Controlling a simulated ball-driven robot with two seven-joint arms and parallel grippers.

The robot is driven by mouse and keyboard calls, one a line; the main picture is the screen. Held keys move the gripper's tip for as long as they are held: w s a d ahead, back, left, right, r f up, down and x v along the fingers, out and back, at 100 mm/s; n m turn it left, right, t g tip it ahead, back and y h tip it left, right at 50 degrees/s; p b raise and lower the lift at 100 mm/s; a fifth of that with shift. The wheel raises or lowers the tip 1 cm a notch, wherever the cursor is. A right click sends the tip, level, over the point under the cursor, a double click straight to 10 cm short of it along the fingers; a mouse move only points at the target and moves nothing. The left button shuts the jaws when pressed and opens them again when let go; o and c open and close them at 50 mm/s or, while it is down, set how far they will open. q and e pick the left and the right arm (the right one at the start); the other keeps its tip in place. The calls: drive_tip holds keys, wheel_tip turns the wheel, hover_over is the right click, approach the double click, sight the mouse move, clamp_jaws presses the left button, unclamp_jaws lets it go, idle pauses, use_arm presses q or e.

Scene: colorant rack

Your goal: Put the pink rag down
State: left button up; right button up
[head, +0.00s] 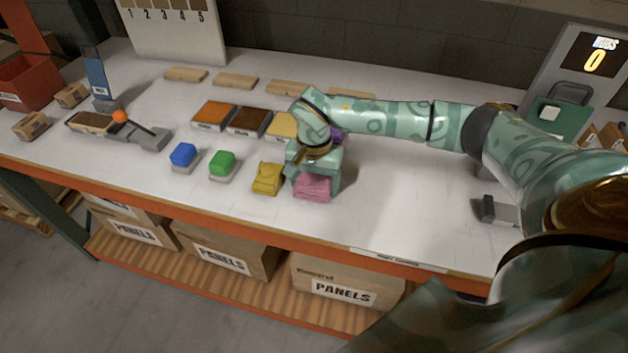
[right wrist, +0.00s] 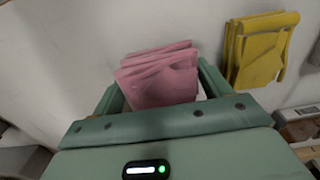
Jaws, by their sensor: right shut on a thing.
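The pink rag (head: 312,186) is a folded cloth near the front edge of the white bench, at the middle of the head view. My right gripper (head: 314,178) is over it and shut on it. In the right wrist view the pink rag (right wrist: 160,78) sits between the two green fingers of the gripper (right wrist: 160,95). I cannot tell whether the rag touches the bench top. My left gripper is in neither view.
A yellow rag (head: 267,178) lies just left of the pink one. Green (head: 222,163) and blue (head: 184,156) blocks stand further left. Orange (head: 214,115) and brown (head: 249,121) panels lie behind.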

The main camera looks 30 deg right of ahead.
sight(314, 178)
drive_tip(key=o, duration=0.9)
drive_tip(key=shift+f, duration=0.1)
wheel_tip(314, 178, up, 12)
drive_tip(key=shift+r+p, duration=0.1)
drive_tip(key=shift+p, duration=1.05)
